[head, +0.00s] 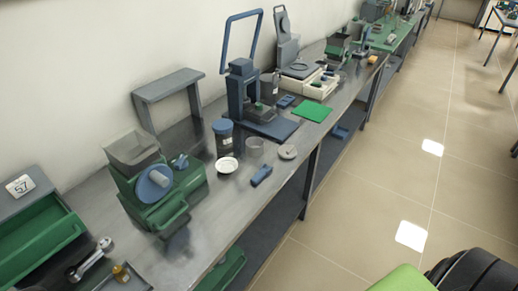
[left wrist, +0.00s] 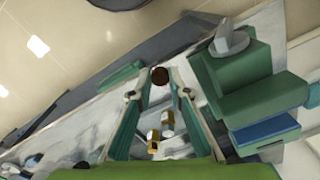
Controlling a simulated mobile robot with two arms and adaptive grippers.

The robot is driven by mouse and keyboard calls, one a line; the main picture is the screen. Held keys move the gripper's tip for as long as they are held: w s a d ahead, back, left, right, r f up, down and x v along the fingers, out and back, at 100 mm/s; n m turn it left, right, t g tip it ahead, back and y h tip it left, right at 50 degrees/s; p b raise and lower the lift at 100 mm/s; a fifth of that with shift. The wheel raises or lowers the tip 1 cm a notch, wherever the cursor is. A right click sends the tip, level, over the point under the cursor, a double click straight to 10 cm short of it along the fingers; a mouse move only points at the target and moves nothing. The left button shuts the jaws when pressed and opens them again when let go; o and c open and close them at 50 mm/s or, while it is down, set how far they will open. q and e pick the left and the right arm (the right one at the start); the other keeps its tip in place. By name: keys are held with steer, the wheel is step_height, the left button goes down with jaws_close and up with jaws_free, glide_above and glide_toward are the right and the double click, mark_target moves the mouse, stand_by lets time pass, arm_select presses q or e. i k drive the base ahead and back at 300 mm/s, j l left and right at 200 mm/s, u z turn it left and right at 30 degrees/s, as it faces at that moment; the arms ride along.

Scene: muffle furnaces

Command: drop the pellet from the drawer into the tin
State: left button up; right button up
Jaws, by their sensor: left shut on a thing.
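My left gripper (left wrist: 161,80) shows in the left wrist view, its green fingers closed on a small dark brown round pellet (left wrist: 160,76) at the tips. I cannot make out this gripper in the head view. A green machine (head: 160,190) with a grey hopper and a blue disc stands on the bench. Its green drawer (head: 172,217) is low on the front; its inside cannot be made out. A shallow pale round dish (head: 227,165), which looks like the tin, sits on the bench right of the machine. My right gripper is not in view.
A blue-lidded jar (head: 223,133), a clear beaker (head: 255,148), a grey round piece (head: 288,152) and a blue block (head: 261,175) stand around the dish. A brass piece (head: 121,273) is in a dark tray near the front. A tall blue frame (head: 238,90) stands behind.

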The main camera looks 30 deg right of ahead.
mark_target(251, 153)
steer(key=i+l, duration=0.15)
steer(key=l, duration=0.2)
steer(key=i+l+z, duration=0.1)
steer(key=l, duration=0.25)
steer(key=i+l, duration=0.15)
steer(key=l, duration=0.2)
steer(key=i+l, duration=0.15)
steer(key=l, duration=0.2)
steer(key=i+l+z, duration=0.1)
steer(key=l, duration=0.25)
